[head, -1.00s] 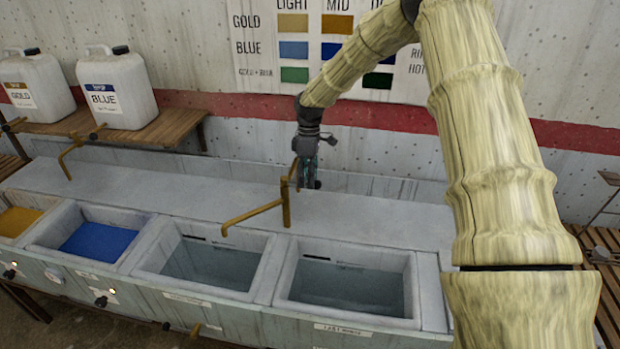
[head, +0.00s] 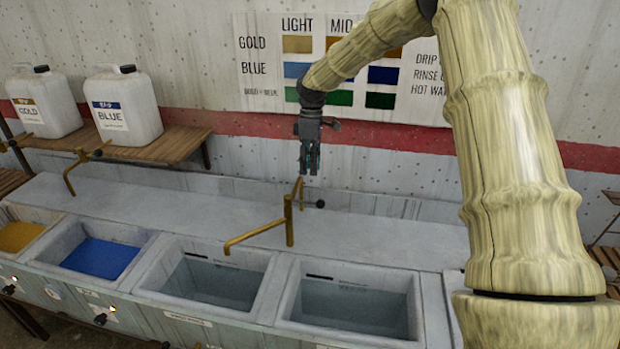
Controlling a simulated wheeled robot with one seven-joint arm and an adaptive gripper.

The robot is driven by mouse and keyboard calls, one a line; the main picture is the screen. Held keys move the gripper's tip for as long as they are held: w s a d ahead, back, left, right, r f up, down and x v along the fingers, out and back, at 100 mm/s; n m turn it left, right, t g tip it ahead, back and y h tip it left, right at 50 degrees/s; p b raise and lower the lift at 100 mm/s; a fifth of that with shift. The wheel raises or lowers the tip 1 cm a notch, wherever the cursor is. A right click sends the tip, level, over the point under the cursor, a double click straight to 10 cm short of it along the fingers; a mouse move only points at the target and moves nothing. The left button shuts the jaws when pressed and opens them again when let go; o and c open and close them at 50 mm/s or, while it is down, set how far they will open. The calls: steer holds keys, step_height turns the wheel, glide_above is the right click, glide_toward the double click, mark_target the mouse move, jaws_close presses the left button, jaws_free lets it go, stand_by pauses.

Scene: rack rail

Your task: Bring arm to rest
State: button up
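My arm, sleeved in pale wood-like segments, reaches from the right edge up and over to the left. My gripper (head: 309,170) hangs from its end, pointing down. It is above and behind the brass swivel tap (head: 289,222), apart from it in the picture. The fingers are small and dark, and I cannot tell whether they are open or shut. I see no object in them.
Below is a row of sinks: gold basin (head: 18,236), blue basin (head: 100,258) and two with clear-looking liquid, left (head: 150,278) and right (head: 425,300). Gold jug (head: 45,95) and blue jug (head: 125,105) stand on a wooden shelf (head: 175,145). A colour chart (head: 265,55) hangs behind.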

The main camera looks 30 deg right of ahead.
steer(key=shift+r, duration=0.85)
steer(key=shift+w, duration=0.1)
